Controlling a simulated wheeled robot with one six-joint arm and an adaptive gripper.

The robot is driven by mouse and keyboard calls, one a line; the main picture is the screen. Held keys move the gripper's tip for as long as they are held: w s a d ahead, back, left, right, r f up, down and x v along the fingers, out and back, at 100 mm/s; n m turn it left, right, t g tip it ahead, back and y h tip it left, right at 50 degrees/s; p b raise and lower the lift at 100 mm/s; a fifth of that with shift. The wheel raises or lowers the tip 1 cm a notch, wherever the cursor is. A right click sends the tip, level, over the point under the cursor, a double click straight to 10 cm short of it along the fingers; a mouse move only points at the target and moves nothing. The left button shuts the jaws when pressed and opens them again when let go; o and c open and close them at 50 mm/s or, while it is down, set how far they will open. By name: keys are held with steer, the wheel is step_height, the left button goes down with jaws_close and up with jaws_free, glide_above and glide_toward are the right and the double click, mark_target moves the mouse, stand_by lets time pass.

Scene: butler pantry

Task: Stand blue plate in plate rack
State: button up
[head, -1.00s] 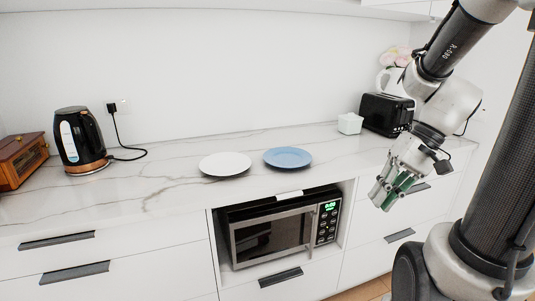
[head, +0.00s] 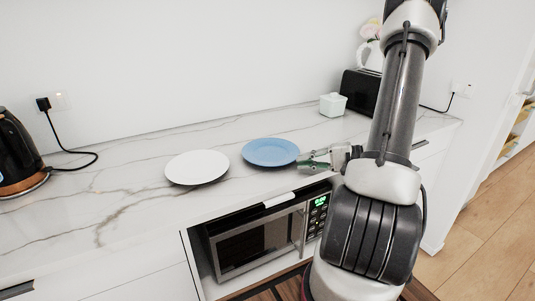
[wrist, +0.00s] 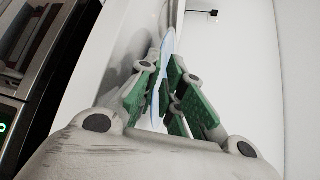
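The blue plate (head: 271,152) lies flat on the marble counter near its front edge. My gripper (head: 308,162) is at the plate's right edge in the head view, its fingers apart. In the wrist view the plate shows edge-on as a thin pale blue strip (wrist: 167,50) between the green finger pads (wrist: 157,95). The rim sits between the fingers; whether both pads touch it I cannot tell. No plate rack shows in these views.
A white plate (head: 197,167) lies just left of the blue one. A microwave (head: 258,242) sits in a niche below. A small white container (head: 333,104) and a black toaster (head: 358,92) stand at the back right. A kettle (head: 17,155) is at far left.

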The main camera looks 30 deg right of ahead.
mark_target(290, 170)
steer(key=x, duration=0.5)
jaws_close()
steer(key=shift+r, duration=0.1)
step_height(290, 170, up, 10)
stand_by(0.5)
stand_by(0.6)
